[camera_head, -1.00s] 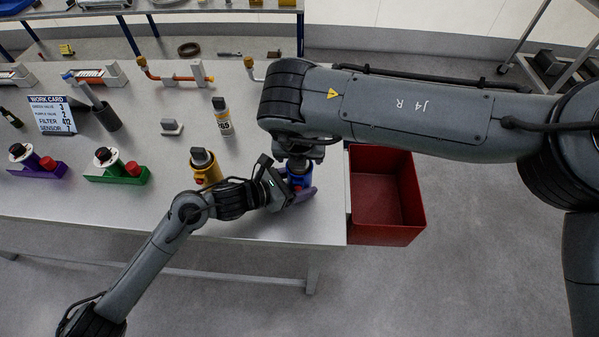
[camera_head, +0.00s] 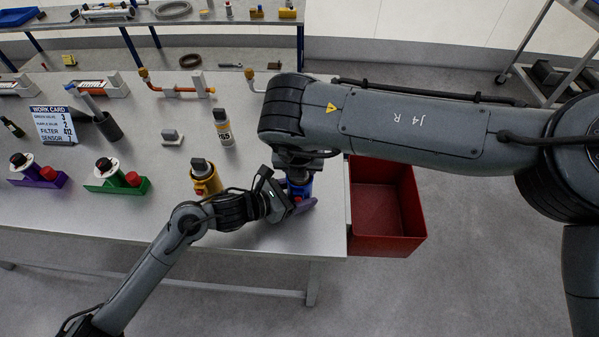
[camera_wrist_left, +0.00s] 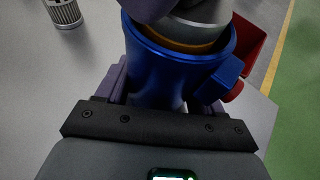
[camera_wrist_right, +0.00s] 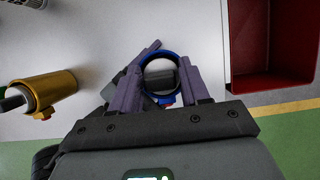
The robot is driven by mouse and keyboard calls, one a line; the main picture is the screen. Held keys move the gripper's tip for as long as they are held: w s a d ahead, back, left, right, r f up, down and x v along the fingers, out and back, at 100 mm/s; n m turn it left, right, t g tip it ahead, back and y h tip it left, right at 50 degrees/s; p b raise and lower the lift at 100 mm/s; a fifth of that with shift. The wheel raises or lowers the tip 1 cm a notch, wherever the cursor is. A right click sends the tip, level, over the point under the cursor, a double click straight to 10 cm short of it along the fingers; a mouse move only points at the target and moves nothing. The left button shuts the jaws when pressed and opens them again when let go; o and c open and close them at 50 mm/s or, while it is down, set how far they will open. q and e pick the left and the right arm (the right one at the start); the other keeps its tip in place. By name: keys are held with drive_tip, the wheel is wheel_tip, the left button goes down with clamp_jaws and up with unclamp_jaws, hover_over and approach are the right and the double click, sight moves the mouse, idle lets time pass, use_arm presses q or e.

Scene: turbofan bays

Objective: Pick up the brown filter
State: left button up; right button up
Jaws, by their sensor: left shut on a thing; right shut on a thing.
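A blue cup-like housing (camera_head: 301,188) stands upright near the table's right front corner. My left gripper (camera_wrist_left: 160,88) is shut around its body. In the left wrist view, a grey cylinder (camera_wrist_left: 195,15) with a brownish-orange band (camera_wrist_left: 178,43) sits in the housing's mouth. My right gripper (camera_wrist_right: 163,85) comes from above, shut on the cylinder's grey top (camera_wrist_right: 160,75), inside the blue rim. I cannot tell whether the brown band belongs to a filter; most of what is inside is hidden.
A red bin (camera_head: 412,238) stands right beside the table edge. A metal mesh filter (camera_wrist_left: 64,12) stands nearby. Purple (camera_head: 50,181) and green (camera_head: 128,187) holders are at left.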

wheel_tip(320, 180, up, 18)
idle(0.5)
use_arm(q)
drive_tip(key=o, duration=1.3)
